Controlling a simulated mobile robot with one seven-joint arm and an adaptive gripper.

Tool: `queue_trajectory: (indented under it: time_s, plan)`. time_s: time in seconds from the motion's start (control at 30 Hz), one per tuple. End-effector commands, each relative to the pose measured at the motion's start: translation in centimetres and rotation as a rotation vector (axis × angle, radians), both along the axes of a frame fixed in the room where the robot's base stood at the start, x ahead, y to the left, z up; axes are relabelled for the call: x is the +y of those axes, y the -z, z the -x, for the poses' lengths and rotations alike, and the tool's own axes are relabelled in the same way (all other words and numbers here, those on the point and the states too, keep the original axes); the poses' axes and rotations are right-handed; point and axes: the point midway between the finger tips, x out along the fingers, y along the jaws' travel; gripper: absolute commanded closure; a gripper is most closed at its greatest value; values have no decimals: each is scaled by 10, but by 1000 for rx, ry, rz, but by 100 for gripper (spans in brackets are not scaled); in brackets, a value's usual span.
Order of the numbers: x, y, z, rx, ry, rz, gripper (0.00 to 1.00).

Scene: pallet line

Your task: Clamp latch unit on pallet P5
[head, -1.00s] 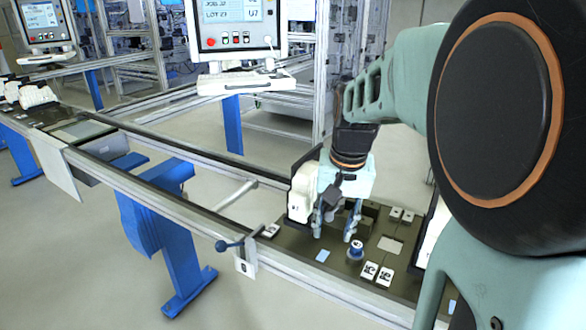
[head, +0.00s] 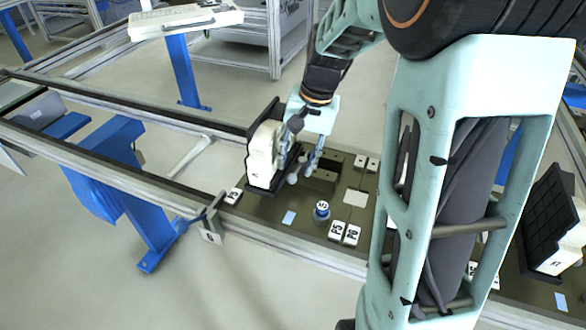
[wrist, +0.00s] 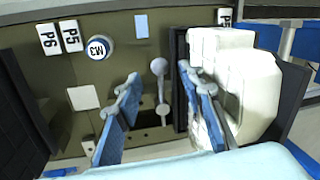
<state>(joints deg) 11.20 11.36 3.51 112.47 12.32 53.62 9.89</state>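The latch unit, a cream-white block against a black plate, stands on the pallet in the head view (head: 262,155); it also shows at the right of the wrist view (wrist: 250,85). The dark olive pallet (head: 268,213) carries labels P5 (head: 336,231) and P6. My gripper (head: 301,172) is low over the pallet, just right of the latch unit. In the wrist view my gripper (wrist: 160,88) is open, with a grey round-ended lever (wrist: 159,68) between its fingers, not visibly gripped. The right finger is close beside the black plate; contact cannot be told.
A round blue-white knob (head: 321,210) stands up from the pallet near the labels. Another pallet with a black plate (head: 553,222) is at right. Conveyor rails (head: 120,118) run left, with a clamp handle (head: 208,212) on the near rail.

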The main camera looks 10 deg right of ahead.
Motion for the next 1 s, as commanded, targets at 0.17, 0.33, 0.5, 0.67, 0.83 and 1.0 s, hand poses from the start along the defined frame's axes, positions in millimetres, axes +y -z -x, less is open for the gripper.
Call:
queue_trajectory:
  time_s: [0.17,0.33,0.5,0.67,0.83,1.0]
  plan:
    - [5,27,-1,3,-1,0,64]
    - [7,39,-3,0,0,0,64]
    - [7,41,-4,-2,0,1,64]
    - [7,41,-3,-1,0,0,67]
    - [7,41,-3,-1,0,0,86]
    - [7,41,-3,-1,0,0,100]
